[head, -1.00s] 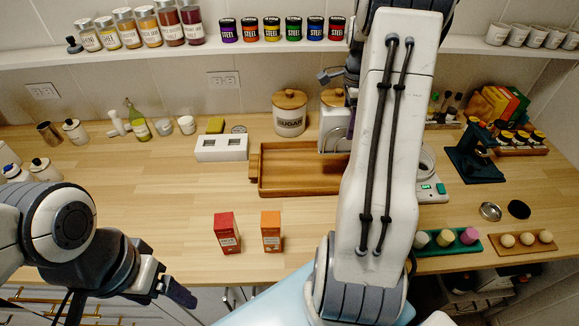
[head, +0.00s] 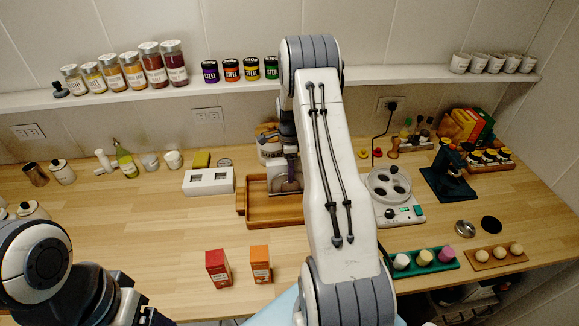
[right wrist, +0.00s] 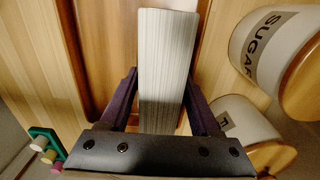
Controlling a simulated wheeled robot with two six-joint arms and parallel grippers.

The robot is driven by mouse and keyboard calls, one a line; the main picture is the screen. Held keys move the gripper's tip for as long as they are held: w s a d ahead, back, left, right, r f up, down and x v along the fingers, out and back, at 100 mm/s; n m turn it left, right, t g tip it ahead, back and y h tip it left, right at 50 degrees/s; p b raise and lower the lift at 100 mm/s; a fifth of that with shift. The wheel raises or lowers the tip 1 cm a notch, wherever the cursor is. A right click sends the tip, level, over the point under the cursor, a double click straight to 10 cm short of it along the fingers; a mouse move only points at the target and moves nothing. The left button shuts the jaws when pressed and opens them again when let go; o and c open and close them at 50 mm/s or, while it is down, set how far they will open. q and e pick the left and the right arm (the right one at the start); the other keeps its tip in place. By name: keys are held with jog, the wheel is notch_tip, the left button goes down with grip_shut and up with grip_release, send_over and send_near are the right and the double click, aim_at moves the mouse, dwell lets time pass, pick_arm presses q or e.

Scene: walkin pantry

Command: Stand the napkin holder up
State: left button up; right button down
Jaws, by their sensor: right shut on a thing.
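The napkin holder, a pale block of stacked napkins (right wrist: 166,70), is between the two dark fingers of my right gripper (right wrist: 162,100) in the right wrist view. The gripper is shut on it. In the head view the holder (head: 277,170) is a small pale shape at the back of the wooden tray, with my right gripper (head: 289,186) at it, partly hidden by my arm. I cannot tell whether the holder touches the tray. My left gripper (head: 150,316) is at the lower left, cut off by the frame edge; its jaws are unclear.
The wooden tray (head: 260,221) lies on the counter. Behind it the sugar canister (right wrist: 268,45) stands close beside the holder. A white block with slots (head: 208,189) is left of the tray. Red (head: 217,270) and orange (head: 260,266) boxes stand in front. A scale (head: 408,213) is to the right.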

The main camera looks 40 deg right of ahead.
jog(key=shift+f, duration=0.2)
jog(key=shift+f, duration=0.1)
jog(key=shift+f, duration=0.15)
jog(key=shift+c, duration=0.6)
grip_release()
